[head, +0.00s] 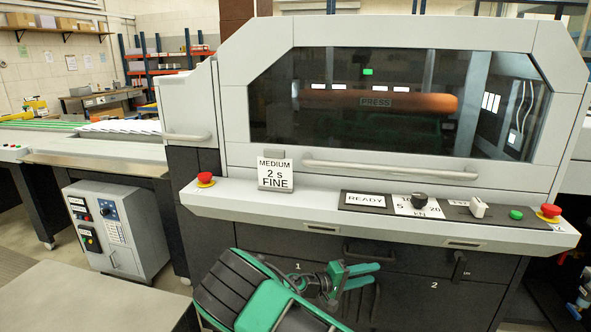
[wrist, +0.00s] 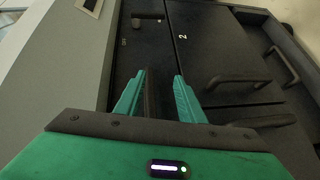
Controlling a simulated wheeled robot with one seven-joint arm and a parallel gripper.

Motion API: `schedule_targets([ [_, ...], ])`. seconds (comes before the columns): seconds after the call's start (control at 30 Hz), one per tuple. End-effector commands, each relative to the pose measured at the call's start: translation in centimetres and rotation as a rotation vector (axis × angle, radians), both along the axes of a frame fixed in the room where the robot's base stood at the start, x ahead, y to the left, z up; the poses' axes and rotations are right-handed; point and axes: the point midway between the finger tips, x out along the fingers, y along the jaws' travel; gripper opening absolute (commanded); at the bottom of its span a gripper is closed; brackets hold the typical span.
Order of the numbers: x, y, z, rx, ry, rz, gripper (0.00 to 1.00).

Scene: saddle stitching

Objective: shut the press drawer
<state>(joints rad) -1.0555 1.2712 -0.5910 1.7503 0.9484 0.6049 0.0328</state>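The press (head: 390,185) is a large grey machine with a dark window marked PRESS, above dark lower fronts numbered 1 and 2. A dark bar handle (head: 368,252) sits just under its control ledge. My gripper (head: 370,275) is in front of these lower fronts, its green fingers apart, with nothing seen held. In the wrist view my gripper (wrist: 158,90) points at a dark front, left of the panel numbered 2 (wrist: 195,50). Two dark handles show at right, one on the panel (wrist: 250,80) and one by an edge (wrist: 285,65). How far the drawer stands out cannot be told.
The ledge carries red buttons (head: 206,180) (head: 549,213), a dial and a READY plate (head: 365,200). A grey control cabinet (head: 115,230) stands at left. A grey surface (head: 90,300) fills the lower left. A feed table (head: 90,150) joins the press.

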Motion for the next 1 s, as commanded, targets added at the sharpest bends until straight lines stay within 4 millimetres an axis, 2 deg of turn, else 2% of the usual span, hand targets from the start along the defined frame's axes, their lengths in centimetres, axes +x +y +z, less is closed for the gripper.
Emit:
schedule_targets([
  [0.03, -0.3, -1.3, 0.4, 0.054, 0.020, -0.037, 0.36],
  [0.1, -0.9, -2.8, 0.6, 0.123, 0.049, -0.076, 0.36],
  [0.4, -4.1, -7.0, 2.0, 0.423, 0.146, -0.200, 0.36],
  [0.67, -7.2, -8.7, 4.5, 0.682, 0.188, -0.250, 0.36],
  [1.0, -11.6, -9.1, 9.5, 0.991, 0.184, -0.234, 0.36],
])
